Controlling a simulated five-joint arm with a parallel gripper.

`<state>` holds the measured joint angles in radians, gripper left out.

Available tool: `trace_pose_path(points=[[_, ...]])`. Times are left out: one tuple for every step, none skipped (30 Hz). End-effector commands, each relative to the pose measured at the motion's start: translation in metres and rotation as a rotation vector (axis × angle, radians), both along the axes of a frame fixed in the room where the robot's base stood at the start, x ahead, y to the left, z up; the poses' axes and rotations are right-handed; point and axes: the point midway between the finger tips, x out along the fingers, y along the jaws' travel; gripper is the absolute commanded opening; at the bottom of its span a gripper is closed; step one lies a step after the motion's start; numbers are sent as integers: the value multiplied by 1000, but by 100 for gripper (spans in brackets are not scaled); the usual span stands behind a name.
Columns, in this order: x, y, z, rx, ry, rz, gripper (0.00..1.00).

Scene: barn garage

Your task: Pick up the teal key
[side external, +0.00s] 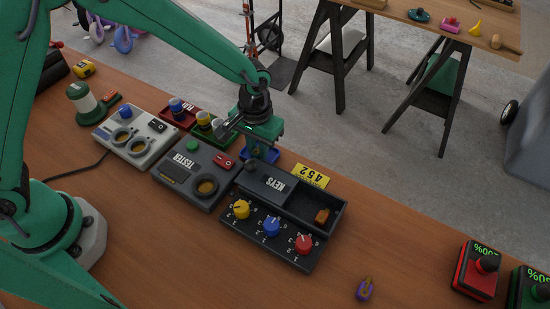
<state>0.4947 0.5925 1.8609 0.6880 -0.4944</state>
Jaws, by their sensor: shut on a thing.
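My gripper (256,158) points down at the far left end of the sliding lid (278,184) of the black KEYS box. Its jaws are shut and appear to be closed on the dark knob (252,167) of that lid; the contact is small and partly hidden. The lid is over the left part of the box, and the right part of the compartment is open. An orange piece (321,216) lies in the open part. I cannot make out a teal key. A purple key-like piece (364,289) lies on the bench in front.
The box front carries yellow (241,209), blue (271,226) and red (304,243) dials. A grey TESTER (193,174) stands left of it. Small red (180,117) and blue (270,155) trays are behind. The front right bench is mostly clear.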

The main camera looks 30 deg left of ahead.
Motion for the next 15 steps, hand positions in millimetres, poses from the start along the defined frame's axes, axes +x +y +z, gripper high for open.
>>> trace_pose_path(points=[[0, 0, 0, 0, 0, 0, 0], [0, 0, 0, 0, 0, 0, 0], [0, 0, 0, 0, 0, 0, 0], [0, 0, 0, 0, 0, 0, 0], [0, 0, 0, 0, 0, 0, 0], [0, 0, 1, 0, 0, 0, 0], [0, 0, 2, 0, -1, 0, 0], [0, 0, 3, 0, -1, 0, 0], [0, 0, 4, -1, -1, 0, 0], [0, 0, 6, -1, -1, 0, 0], [0, 0, 8, -1, -1, 0, 0], [1, 0, 11, -1, -2, 0, 0], [1, 0, 14, -1, -2, 0, 0], [1, 0, 17, -1, -3, 0, 0], [1, 0, 21, -1, -2, 0, 0]])
